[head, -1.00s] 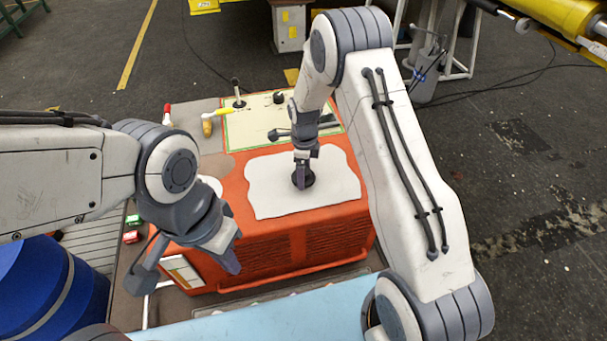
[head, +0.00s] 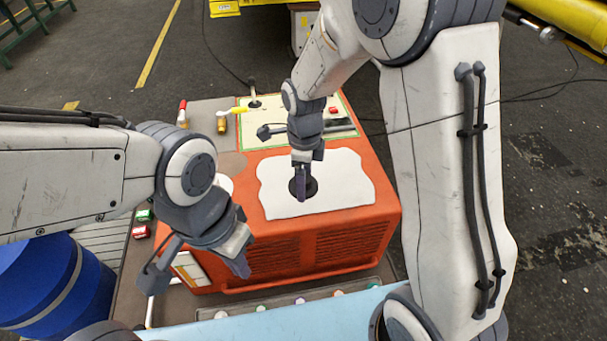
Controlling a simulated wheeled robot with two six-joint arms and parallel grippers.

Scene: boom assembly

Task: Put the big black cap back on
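The big black cap (head: 312,185) is a dark round disc over the white sheet (head: 345,185) on top of the orange box (head: 320,240). My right gripper (head: 301,192) points down at it and appears shut on it; its fingers hide the cap's middle. Whether the cap touches the sheet or hangs just above it I cannot tell. No opening shows clearly; one may be hidden under the cap. My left gripper (head: 239,264) hangs near the box's front left corner, away from the cap. Its fingers show side-on, so their opening is unclear.
A panel with levers (head: 285,125) lies behind the sheet. A yellow-handled tool (head: 223,122) and a red-handled one (head: 182,113) stand at the back left. A blue drum (head: 50,290) stands at left. A light blue surface (head: 270,322) lies in front.

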